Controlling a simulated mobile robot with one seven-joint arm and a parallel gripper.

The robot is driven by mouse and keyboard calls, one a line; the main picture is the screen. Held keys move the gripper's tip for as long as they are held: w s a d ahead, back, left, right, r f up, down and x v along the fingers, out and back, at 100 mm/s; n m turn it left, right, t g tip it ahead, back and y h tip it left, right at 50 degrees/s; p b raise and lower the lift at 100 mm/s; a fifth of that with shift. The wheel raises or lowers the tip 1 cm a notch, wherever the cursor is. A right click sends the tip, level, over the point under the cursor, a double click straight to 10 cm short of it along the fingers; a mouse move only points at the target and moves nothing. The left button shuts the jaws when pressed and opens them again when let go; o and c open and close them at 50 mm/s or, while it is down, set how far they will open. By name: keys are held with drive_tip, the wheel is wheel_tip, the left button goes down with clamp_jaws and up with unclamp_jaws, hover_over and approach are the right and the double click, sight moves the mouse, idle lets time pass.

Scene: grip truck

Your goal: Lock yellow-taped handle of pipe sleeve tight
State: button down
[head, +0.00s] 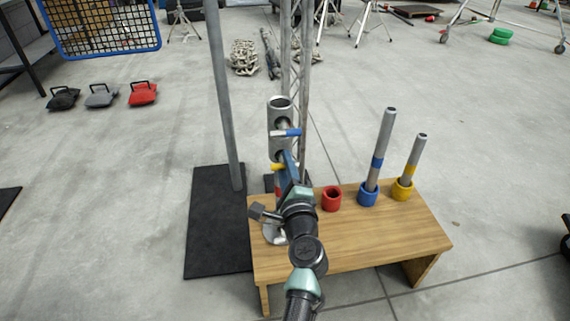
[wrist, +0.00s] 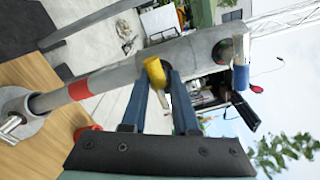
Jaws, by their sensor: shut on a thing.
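The grey metal pipe sleeve (head: 280,150) stands upright over the left end of the wooden bench. Its yellow-taped handle (head: 277,167) sticks out low on the sleeve, and a blue-taped handle (head: 288,132) sits higher up. In the wrist view the sleeve (wrist: 195,55) runs across the picture, with the yellow-taped handle (wrist: 155,70) at the fingertips and the blue-taped handle (wrist: 240,78) to the right. My gripper (wrist: 160,76) has its blue fingers closed on the yellow-taped handle. In the head view my gripper (head: 289,163) and wrist partly cover the sleeve's lower part.
A red-taped pipe (wrist: 78,90) enters the sleeve. The bench (head: 350,240) carries a red cup (head: 332,198), a blue cup (head: 368,195) and a yellow cup (head: 402,190); the last two hold pipes. A tall grey pole (head: 222,100) stands on a black mat (head: 215,225) to the left.

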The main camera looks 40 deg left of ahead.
drive_tip(key=c, duration=0.6)
unclamp_jaws()
drive_tip(key=p+v, duration=0.3)
drive_tip(key=v, duration=1)
